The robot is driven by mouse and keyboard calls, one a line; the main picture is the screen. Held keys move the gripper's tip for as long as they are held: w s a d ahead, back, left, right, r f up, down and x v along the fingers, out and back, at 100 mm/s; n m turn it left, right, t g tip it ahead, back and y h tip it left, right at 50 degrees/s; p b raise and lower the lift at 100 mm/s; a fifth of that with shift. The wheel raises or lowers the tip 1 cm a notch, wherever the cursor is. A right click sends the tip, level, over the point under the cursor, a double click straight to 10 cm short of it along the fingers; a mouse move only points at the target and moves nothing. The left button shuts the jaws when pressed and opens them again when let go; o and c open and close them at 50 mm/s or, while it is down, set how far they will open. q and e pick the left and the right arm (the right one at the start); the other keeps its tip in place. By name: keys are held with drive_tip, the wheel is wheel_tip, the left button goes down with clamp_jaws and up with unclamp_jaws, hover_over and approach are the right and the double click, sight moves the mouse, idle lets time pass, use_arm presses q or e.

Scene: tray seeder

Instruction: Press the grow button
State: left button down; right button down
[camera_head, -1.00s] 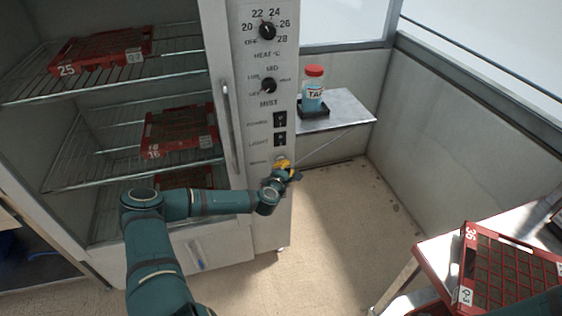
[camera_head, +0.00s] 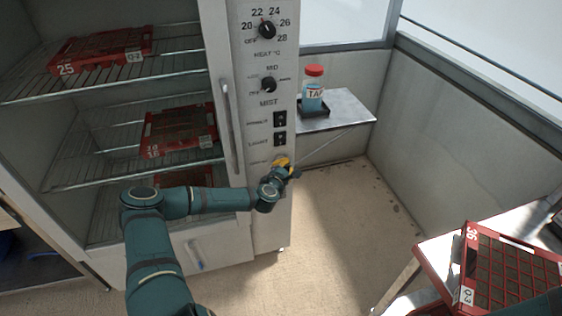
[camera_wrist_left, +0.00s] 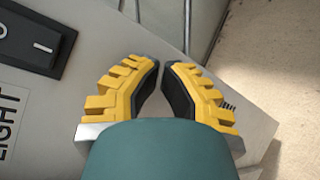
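The grow button is not visible; my left gripper covers the place beside the lowest label on the panel, which is too blurred to read surely. The white control panel (camera_head: 270,210) is the cabinet's right front. My left gripper (camera_head: 282,162) is at the panel below the light switch (camera_head: 280,139). In the left wrist view its yellow fingers (camera_wrist_left: 161,66) have their tips close together, with nothing seen between them. Whether they touch the button cannot be told. The light switch also shows at the upper left there (camera_wrist_left: 35,40). My right gripper is out of view.
The power switch (camera_head: 280,119), mist knob (camera_head: 268,85) and heat knob (camera_head: 267,30) are above. The open cabinet shelves hold red trays (camera_head: 150,150). A bottle (camera_head: 313,90) stands on a side shelf (camera_head: 350,112). A red tray (camera_head: 470,240) is at lower right. Floor between is clear.

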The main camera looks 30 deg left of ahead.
use_arm(q)
drive_tip(key=shift+s+d, duration=0.1)
drive_tip(key=shift+s, duration=0.05)
drive_tip(key=shift+s+d, duration=0.5)
drive_tip(key=shift+d, duration=0.05)
drive_tip(key=shift+d+p, duration=0.1)
drive_tip(key=shift+p, duration=0.2)
drive_tip(key=s+d+p, duration=0.1)
drive_tip(key=s+d, duration=0.2)
drive_tip(key=shift+s+d, duration=0.1)
drive_tip(key=shift+d, duration=0.25)
idle(0.5)
